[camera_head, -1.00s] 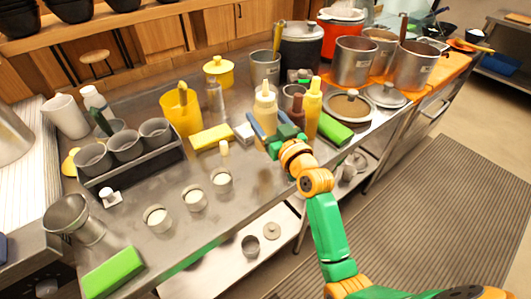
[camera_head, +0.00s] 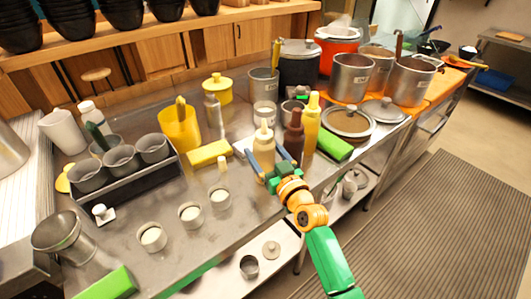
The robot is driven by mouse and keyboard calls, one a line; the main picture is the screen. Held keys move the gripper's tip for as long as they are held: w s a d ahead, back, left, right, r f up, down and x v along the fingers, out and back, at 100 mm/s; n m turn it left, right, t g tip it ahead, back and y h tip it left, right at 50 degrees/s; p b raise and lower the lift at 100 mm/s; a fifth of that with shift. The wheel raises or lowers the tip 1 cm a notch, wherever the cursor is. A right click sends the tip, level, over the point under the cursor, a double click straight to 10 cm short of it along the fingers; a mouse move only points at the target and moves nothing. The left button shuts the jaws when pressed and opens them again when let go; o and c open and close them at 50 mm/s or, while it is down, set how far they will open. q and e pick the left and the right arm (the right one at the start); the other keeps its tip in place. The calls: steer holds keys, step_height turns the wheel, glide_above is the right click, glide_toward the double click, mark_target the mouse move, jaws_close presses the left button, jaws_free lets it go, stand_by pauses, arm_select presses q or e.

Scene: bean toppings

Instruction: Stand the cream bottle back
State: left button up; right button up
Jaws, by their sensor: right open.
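The cream bottle (camera_head: 263,152), pale with a narrow nozzle, stands upright on the steel counter, left of a brown bottle (camera_head: 294,137) and a yellow bottle (camera_head: 311,128). My right gripper (camera_head: 266,160) is open, with its blue fingers on either side of the cream bottle's lower body. Whether a finger touches it is too small to tell. The bottle's base is partly hidden by the gripper. My left gripper is not in view.
A yellow sponge (camera_head: 209,153) and yellow jug (camera_head: 179,130) stand to the left. Small cups (camera_head: 190,215) sit nearer the front. The counter's front edge is close to my right arm.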

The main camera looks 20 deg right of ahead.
steer(key=s, duration=0.3)
steer(key=s+d, duration=0.1)
steer(key=s, duration=0.7)
steer(key=shift+d+f, duration=0.15)
steer(key=shift+d, duration=0.15)
steer(key=shift+s+d, duration=0.1)
steer(key=shift+s, duration=0.35)
